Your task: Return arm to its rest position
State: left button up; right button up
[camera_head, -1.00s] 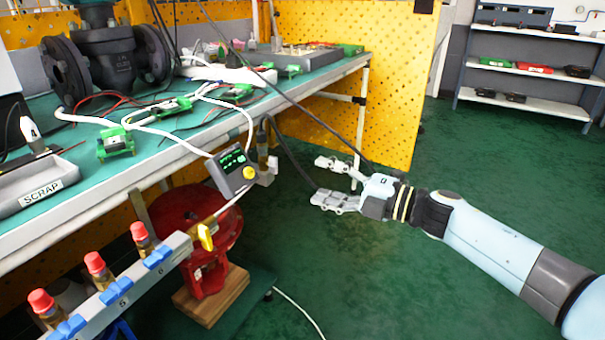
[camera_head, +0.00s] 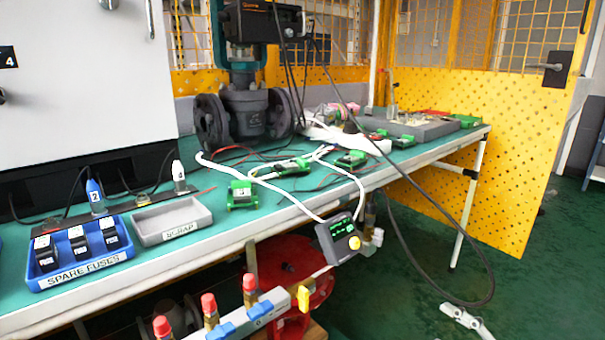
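My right gripper (camera_head: 463,318) shows only as a pale grey finger part at the bottom edge, right of centre, over the green floor. The rest of the gripper and its arm are out of the picture, so I cannot tell its opening. It is apart from the bench and holds nothing that I can see. My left gripper is not in view. The valve (camera_head: 246,110) with its dark flanges stands at the back of the green-topped bench (camera_head: 330,190).
A spare fuses tray (camera_head: 78,262) and a scrap tray (camera_head: 172,220) sit on the bench's left. Red-capped fittings on a grey manifold (camera_head: 240,322) stand in front, low. A dark cable (camera_head: 425,268) loops down near my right gripper. Green floor (camera_head: 540,290) at right is clear.

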jog(key=s+d+f+m+g+h+p, duration=0.35)
jog(key=s+f+m+h, duration=0.65)
jog(key=s+f, duration=1.05)
jog(key=s+f+m+g, duration=0.3)
jog(key=s, duration=0.6)
jog(key=s+f+m+g, duration=0.3)
jog(key=s+m+g, duration=0.1)
jog(key=s, duration=0.5)
jog(key=s+f+m+g, duration=0.3)
jog(key=s, duration=0.7)
jog(key=shift+d+m, duration=0.2)
jog(key=shift+m, duration=0.2)
